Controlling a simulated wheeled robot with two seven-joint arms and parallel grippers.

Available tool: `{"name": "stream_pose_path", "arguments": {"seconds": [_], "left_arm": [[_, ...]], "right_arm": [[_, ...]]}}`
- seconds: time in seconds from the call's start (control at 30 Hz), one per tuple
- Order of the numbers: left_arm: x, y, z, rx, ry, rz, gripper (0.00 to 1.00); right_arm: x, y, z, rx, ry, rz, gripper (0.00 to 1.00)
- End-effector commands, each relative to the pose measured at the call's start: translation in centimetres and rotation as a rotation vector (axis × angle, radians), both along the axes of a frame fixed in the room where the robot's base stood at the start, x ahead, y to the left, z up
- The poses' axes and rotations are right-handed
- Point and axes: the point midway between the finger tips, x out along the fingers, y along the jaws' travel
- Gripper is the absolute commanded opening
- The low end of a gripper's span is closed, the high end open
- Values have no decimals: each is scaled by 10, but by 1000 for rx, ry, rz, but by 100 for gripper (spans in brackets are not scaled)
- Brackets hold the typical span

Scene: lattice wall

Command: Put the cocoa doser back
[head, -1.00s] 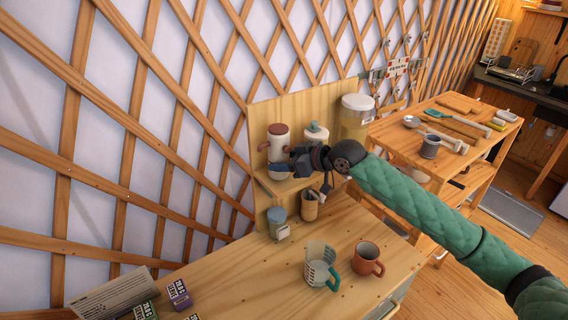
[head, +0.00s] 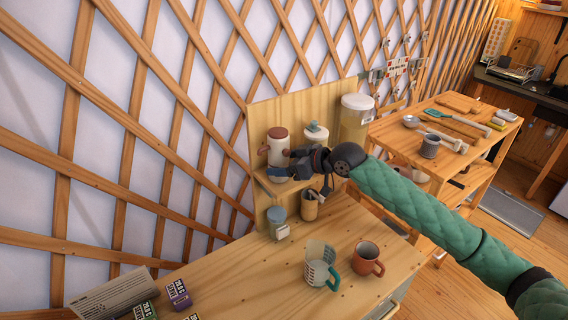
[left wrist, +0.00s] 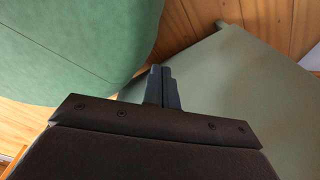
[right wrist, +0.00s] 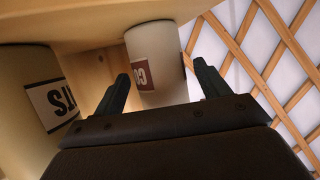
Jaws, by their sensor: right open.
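The cocoa doser (head: 278,150), a white canister with a brown lid and a brown spout, stands upright on the small wall shelf (head: 262,180). In the right wrist view the doser (right wrist: 155,62) shows a brown label with its first letters visible. My right gripper (head: 284,168) is open in front of the doser's lower part and partly hides it. In the right wrist view the doser appears between the two fingers (right wrist: 164,80), nearer the left one; I cannot tell if they touch it. My left gripper (left wrist: 163,87) is shut and empty, away from the shelf.
A white canister with a green lid (head: 315,134) and a large jar (head: 354,118) stand right of the doser. Below are a blue-lidded jar (head: 277,217), a utensil cup (head: 310,206), a measuring jug (head: 318,264) and an orange mug (head: 367,260). The lattice wall (head: 170,120) rises at left.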

Motion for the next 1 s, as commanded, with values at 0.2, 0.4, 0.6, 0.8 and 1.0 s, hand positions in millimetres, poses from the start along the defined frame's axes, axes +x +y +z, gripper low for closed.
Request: {"name": "stream_pose_path", "arguments": {"seconds": [0.2, 0.4, 0.6, 0.8, 1.0], "left_arm": [[0, 0, 1, 0, 0, 0, 0], [0, 0, 1, 0, 0, 0, 0], [0, 0, 1, 0, 0, 0, 0], [0, 0, 1, 0, 0, 0, 0], [0, 0, 1, 0, 0, 0, 0]], "right_arm": [[-13, -25, 11, -3, -1, -2, 75], [-30, -53, 24, -3, -1, -2, 75], [-44, -76, 35, -2, 0, -2, 75], [-53, -91, 42, -1, 1, -1, 75], [-56, -95, 45, -1, 1, 0, 75]]}}
